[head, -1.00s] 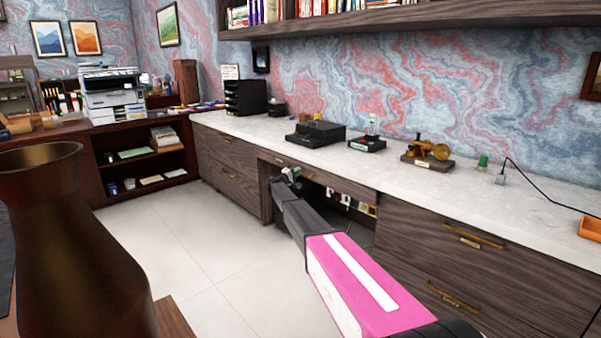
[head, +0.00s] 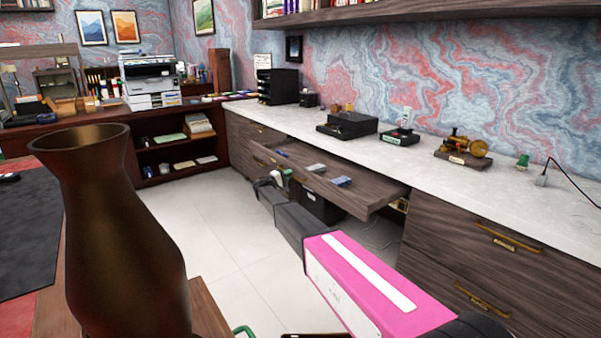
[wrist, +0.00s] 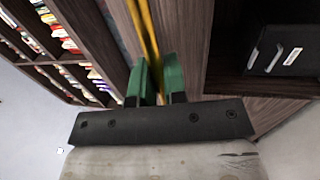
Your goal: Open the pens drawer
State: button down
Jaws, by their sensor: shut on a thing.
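The dark wood pens drawer (head: 318,186) stands pulled out from under the pale counter in the head view. Small grey-blue items (head: 341,181) lie inside it. In the wrist view the long brass handle (wrist: 146,38) runs up between the green fingers of my gripper (wrist: 158,80). The gripper is shut on this handle. In the head view my gripper (head: 284,176) is at the drawer's front, and its fingertips are hard to make out there.
The counter (head: 300,121) holds a black box (head: 347,125), a small stand (head: 400,136) and a brass model (head: 465,147). Closed drawers with brass handles (head: 509,238) are at right. A dark vase (head: 118,235) stands close at left. The tiled floor (head: 215,235) between is clear.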

jog(key=r+v, duration=0.1)
jog(key=v, duration=0.7)
jog(key=shift+s+a+r, duration=0.15)
jog(key=shift+r, duration=0.05)
jog(key=c, duration=1.2)
grip_release()
jog(key=v, duration=1)
jog(key=shift+s+a, duration=0.25)
jog(key=shift+a, duration=0.05)
jog(key=shift+f, duration=0.1)
